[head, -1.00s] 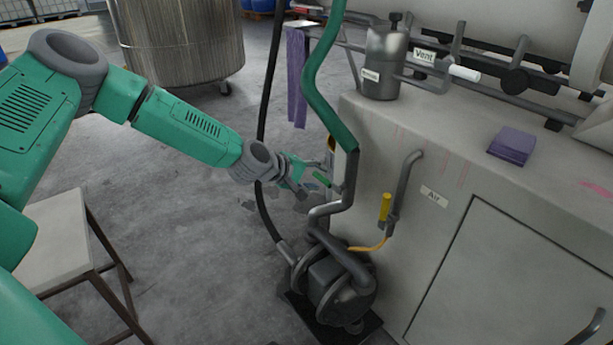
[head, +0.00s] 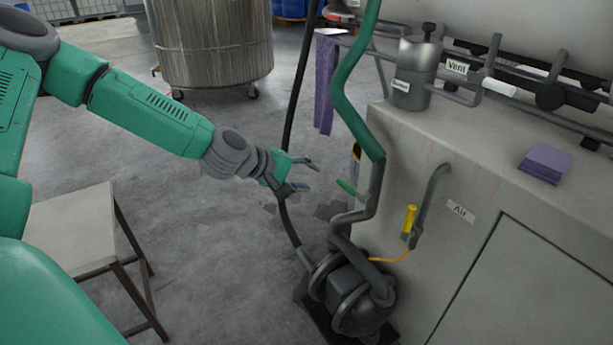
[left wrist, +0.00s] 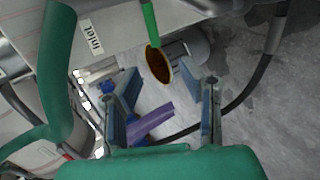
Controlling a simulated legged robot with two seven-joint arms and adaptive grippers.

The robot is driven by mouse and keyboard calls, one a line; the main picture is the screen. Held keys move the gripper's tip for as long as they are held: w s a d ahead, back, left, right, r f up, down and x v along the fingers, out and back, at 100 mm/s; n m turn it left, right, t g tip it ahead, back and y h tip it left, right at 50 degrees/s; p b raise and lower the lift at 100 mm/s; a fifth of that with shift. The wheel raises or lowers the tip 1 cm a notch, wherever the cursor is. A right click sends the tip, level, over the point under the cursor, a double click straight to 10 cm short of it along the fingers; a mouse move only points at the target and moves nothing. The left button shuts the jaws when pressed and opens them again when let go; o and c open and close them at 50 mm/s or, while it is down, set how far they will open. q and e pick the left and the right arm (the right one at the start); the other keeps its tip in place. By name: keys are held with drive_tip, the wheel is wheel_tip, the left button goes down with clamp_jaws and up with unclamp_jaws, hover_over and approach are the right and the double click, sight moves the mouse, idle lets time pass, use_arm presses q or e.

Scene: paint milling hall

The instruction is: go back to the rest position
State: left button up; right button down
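My left gripper (head: 303,175) is open in the head view, to the left of the pump pipes and the machine cabinet. In the left wrist view its two fingers (left wrist: 165,105) stand apart with nothing between them. A green-handled valve (head: 346,187) sits on the pipe just right of the gripper, apart from it. The green handle also shows in the left wrist view (left wrist: 151,24), above an open pipe end or cup with brown inside (left wrist: 158,64). My right gripper is not in view.
A pump (head: 350,290) with pipes stands on the floor by the cabinet (head: 480,230). A black hose (head: 293,110) hangs close behind my left gripper. A stool (head: 75,228) stands at lower left, a steel vat (head: 212,45) behind. Purple cloths (head: 546,163) lie on the cabinet.

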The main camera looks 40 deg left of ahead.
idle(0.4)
use_arm(q)
drive_tip(key=s+d+f+m+g+y, duration=0.1)
drive_tip(key=s+d+f+m+g, duration=0.35)
drive_tip(key=s+f, duration=0.65)
drive_tip(key=s+d+f+m+g+y, duration=0.2)
drive_tip(key=s+d+f+m+g, duration=0.3)
drive_tip(key=s+f, duration=0.5)
drive_tip(key=s+m+y, duration=0.1)
drive_tip(key=s+m, duration=0.4)
drive_tip(key=s, duration=0.6)
wheel_tip(320, 180, up, 12)
drive_tip(key=a+p, duration=0.1)
drive_tip(key=p, duration=1.1)
drive_tip(key=shift+s+p, duration=0.3)
drive_tip(key=shift+p, duration=0.1)
